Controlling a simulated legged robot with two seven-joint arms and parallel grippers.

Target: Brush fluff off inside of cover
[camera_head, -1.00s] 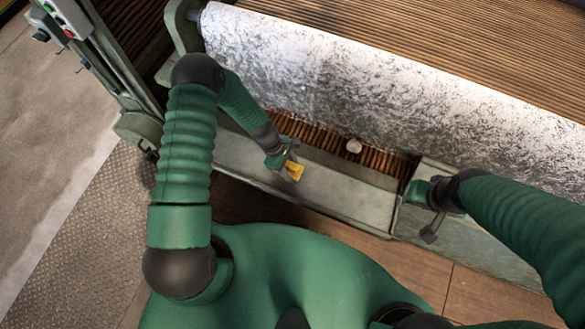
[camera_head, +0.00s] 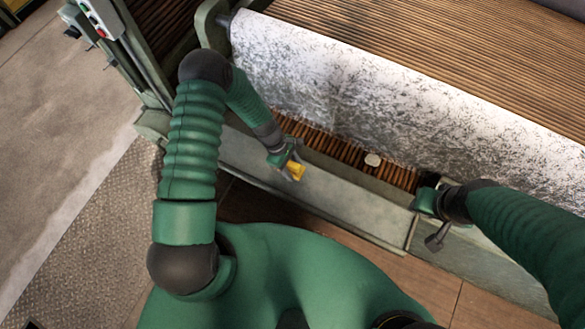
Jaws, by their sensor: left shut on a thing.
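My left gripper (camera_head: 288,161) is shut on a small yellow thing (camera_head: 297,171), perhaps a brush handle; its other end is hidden. It is over the upper edge of a long grey-green metal panel (camera_head: 335,197), which may be the cover. A broad whitish sheet or roller surface (camera_head: 400,95), mottled with dark grey fluff, slopes above it.
Brown slatted lattice (camera_head: 440,40) spreads behind the whitish surface. A machine frame with a button box (camera_head: 100,18) stands at the upper left. Bare concrete floor (camera_head: 60,110) and a textured metal plate (camera_head: 90,215) lie free at left.

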